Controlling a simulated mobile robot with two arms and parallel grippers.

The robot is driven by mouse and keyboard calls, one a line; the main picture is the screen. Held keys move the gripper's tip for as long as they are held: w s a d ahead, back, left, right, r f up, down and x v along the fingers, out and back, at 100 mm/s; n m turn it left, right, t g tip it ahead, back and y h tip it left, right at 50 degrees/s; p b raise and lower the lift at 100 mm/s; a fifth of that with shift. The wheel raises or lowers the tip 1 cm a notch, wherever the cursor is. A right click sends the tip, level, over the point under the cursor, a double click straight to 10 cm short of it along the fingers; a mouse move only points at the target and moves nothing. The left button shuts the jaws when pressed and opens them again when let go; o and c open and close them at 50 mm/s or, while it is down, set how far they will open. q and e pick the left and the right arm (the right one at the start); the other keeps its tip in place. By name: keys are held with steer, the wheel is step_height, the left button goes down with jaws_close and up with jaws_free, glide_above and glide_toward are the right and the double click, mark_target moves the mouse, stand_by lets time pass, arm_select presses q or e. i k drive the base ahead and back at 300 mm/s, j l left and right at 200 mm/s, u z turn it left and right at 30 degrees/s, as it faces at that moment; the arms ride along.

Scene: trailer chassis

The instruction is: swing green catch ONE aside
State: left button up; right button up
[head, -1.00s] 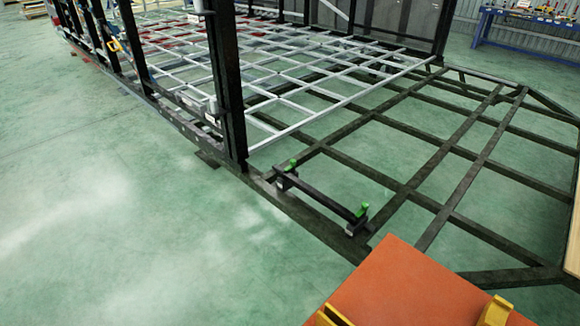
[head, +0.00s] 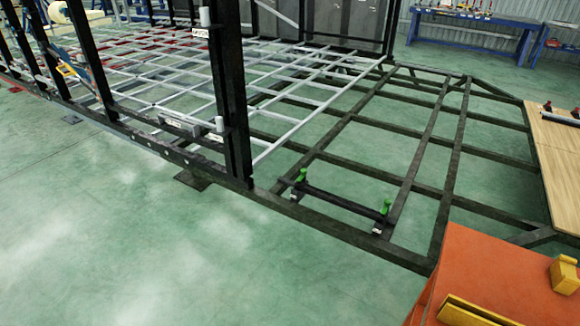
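Two green catches show in the head view, one at each end of a dark bar on the chassis side rail. One green catch (head: 301,175) is at the bar's left end, near the black upright. The other green catch (head: 386,206) is at its right end. I cannot tell which of them is ONE. The dark bar (head: 342,199) lies between them, over the dark frame (head: 335,228). Both catches stand upright. Neither of my grippers is in view, and nothing touches the catches.
An orange box-like body (head: 475,270) with yellow parts stands at the lower right, close to the frame. A black upright (head: 230,95) rises left of the bar. A wooden board (head: 560,165) lies at the right. Green floor (head: 130,250) in front is clear.

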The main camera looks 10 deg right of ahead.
mark_target(303, 172)
steer(key=i+j+z, duration=0.15)
steer(key=i+j, duration=0.3)
steer(key=i+j+z, duration=0.15)
steer(key=i+j, duration=0.25)
steer(key=j, duration=0.15)
